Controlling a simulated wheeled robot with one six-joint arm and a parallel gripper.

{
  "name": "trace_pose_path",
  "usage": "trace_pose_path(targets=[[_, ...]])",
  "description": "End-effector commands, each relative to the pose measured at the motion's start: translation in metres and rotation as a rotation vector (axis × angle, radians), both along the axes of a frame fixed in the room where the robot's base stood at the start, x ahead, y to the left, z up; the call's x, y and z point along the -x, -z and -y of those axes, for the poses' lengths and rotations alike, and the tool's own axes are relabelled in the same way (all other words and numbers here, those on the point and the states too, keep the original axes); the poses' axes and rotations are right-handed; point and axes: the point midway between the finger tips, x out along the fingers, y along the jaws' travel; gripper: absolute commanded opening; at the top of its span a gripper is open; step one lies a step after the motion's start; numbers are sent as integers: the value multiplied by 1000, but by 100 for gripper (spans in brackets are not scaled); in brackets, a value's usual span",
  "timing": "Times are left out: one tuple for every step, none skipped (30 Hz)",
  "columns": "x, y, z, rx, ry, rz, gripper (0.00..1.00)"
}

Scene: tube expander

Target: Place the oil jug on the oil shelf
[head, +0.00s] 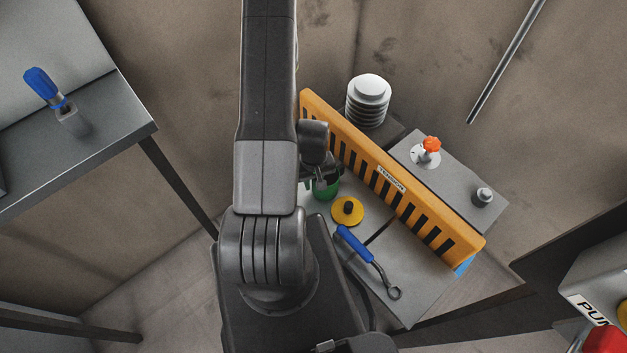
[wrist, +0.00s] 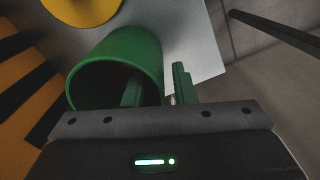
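The green oil jug (head: 328,189) stands on the grey shelf surface (head: 410,293) in front of the yellow slotted panel, partly hidden by my arm in the head view. In the wrist view the jug (wrist: 125,53) shows as a wide green cylinder with a dark open mouth. My gripper (wrist: 157,79) is at its rim with the fingers apart. One finger appears inside the mouth and the other is outside the wall, with a visible gap. In the head view my gripper (head: 316,171) is over the jug. No label shows which surface is the oil shelf.
A yellow disc (head: 347,211) and a blue-handled tool (head: 368,256) lie near the jug. The yellow panel (head: 392,179) rises behind them. A grey table (head: 107,137) with a blue-handled item (head: 47,92) stands left, with much bare top. A labelled machine (head: 590,290) is at right.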

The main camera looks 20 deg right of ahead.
Motion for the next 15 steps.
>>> trace_pose_path(targets=[[0,-1,0,0,0,0,24],[0,-1,0,0,0,0,24],[0,-3,0,0,0,0,24],[0,-5,0,0,0,0,24],[0,-7,0,0,0,0,24],[0,-12,0,0,-1,1,24],[0,-16,0,0,0,1,24],[0,-21,0,0,-1,1,24],[0,-27,0,0,-1,1,24],[0,-33,0,0,-1,1,24],[0,-39,0,0,-1,1,24],[0,-47,0,0,-2,1,24],[0,-53,0,0,-1,1,24],[0,-59,0,0,-2,1,24],[-1,-60,0,0,0,3,24]])
